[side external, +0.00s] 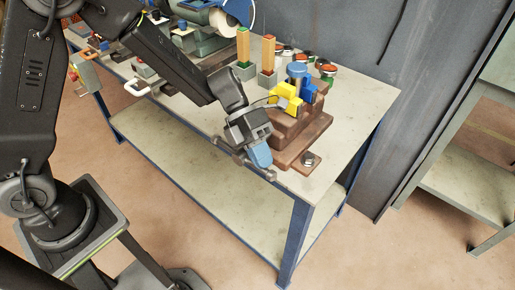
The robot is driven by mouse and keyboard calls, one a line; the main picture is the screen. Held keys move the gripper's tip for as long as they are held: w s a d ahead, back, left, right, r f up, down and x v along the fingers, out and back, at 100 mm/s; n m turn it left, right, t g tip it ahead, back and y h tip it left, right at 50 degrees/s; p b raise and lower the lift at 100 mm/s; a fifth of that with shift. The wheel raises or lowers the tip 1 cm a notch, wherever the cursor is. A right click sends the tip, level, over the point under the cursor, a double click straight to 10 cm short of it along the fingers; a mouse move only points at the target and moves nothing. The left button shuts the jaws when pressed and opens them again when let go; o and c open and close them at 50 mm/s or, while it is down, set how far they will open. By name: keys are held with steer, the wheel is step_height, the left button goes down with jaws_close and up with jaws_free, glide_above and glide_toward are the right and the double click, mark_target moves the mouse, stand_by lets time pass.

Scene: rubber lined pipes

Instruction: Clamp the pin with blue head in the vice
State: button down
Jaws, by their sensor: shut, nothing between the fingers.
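The brown vice (300,137) stands on the table's near right corner, with a yellow jaw piece (287,97) and a blue jaw piece (308,92) on top. The pin with blue head (297,69) shows its round head above the jaws. Its shank is largely hidden, and I cannot tell whether the jaws touch it. My gripper (260,157) is in front of the vice, low, pointing down beside the vice's handle bar (269,174). Its blue fingertips are shut and empty. I cannot tell whether they touch the handle. My wrist hides part of the vice's front.
The table (352,110) has a bare strip to the right of the vice. Behind it stand two upright blocks, orange (268,54) and green-based (243,46), and several red and green buttons (327,70). A grinding machine (205,25) is at the back left. A shelf unit (470,160) stands right.

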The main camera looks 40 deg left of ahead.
steer(key=shift+d+f+y, duration=0.25)
steer(key=shift+f+y, duration=0.25)
steer(key=shift+y, duration=0.55)
steer(key=shift+d+f+y, duration=0.2)
steer(key=shift+f+y, duration=0.3)
steer(key=shift+y, duration=0.55)
steer(key=v, duration=1.3)
steer(key=shift+a+r, duration=0.2)
steer(key=shift+r, duration=0.15)
steer(key=c, duration=1.8)
jaws_free()
steer(key=shift+s, duration=0.1)
steer(key=shift+c, duration=0.2)
